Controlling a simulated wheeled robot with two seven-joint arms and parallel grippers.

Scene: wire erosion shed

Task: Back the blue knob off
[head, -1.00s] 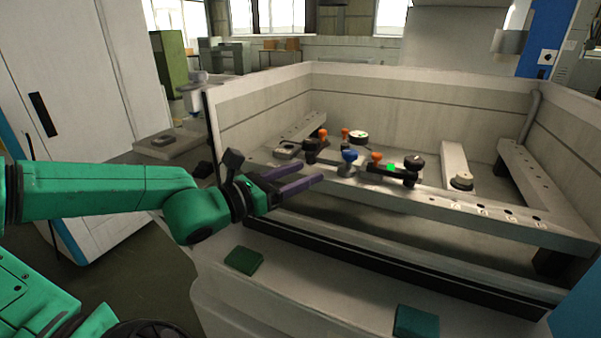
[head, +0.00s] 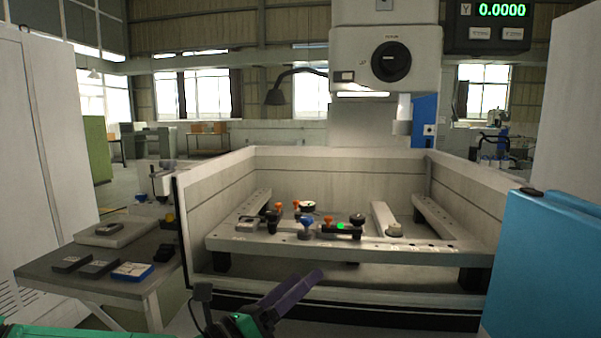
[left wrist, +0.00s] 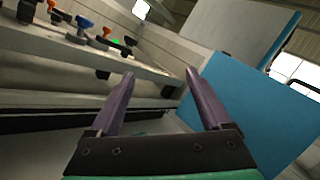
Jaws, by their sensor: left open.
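The blue knob (head: 307,223) stands on the pale fixture rail inside the open tank, between a black knob and a black bar with a green light. It also shows in the left wrist view (left wrist: 84,23), at the upper left. My left gripper (head: 304,283) is in front of the tank, low in the head view, with its purple fingers pointing up and right. In the left wrist view its two fingers (left wrist: 160,74) are spread apart with nothing between them. The gripper is well apart from the knob. My right gripper is not in view.
The tank's front edge (head: 330,290) lies between my gripper and the rail (head: 430,252). Orange knobs (head: 328,220) and black knobs stand close around the blue one. A blue panel (head: 545,265) blocks the right side. A side table (head: 60,283) with small blocks stands left.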

